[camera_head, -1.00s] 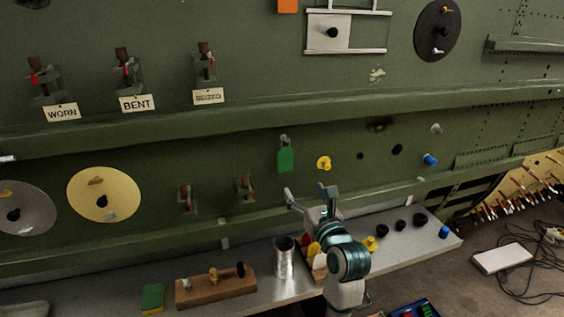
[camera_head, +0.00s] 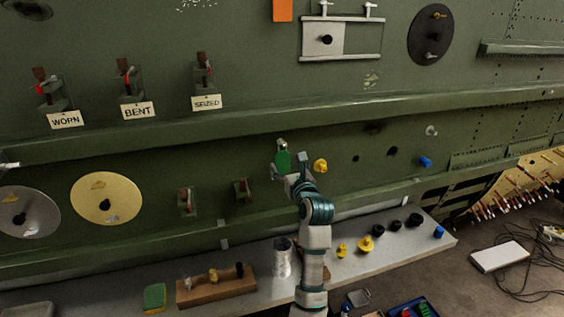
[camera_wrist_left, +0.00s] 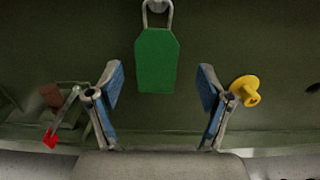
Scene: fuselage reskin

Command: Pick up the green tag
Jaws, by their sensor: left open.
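The green tag (camera_head: 282,161) hangs from a metal loop on the green fuselage wall. In the left wrist view the green tag (camera_wrist_left: 157,62) hangs upright, centred between and beyond the fingertips. My left gripper (camera_head: 288,168) is raised in front of the tag and partly covers its lower part in the head view. In the left wrist view the left gripper (camera_wrist_left: 161,88) is open, with blue pads on either side of the tag and nothing held. I cannot tell whether a finger touches it. My right gripper is not in view.
A yellow knob (camera_head: 320,166) sits on the wall just right of the tag. A red-handled clamp (camera_head: 242,190) is to the lower left. Below, a shelf (camera_head: 384,248) carries a metal cup (camera_head: 281,258), a wooden block (camera_head: 216,285) and several knobs.

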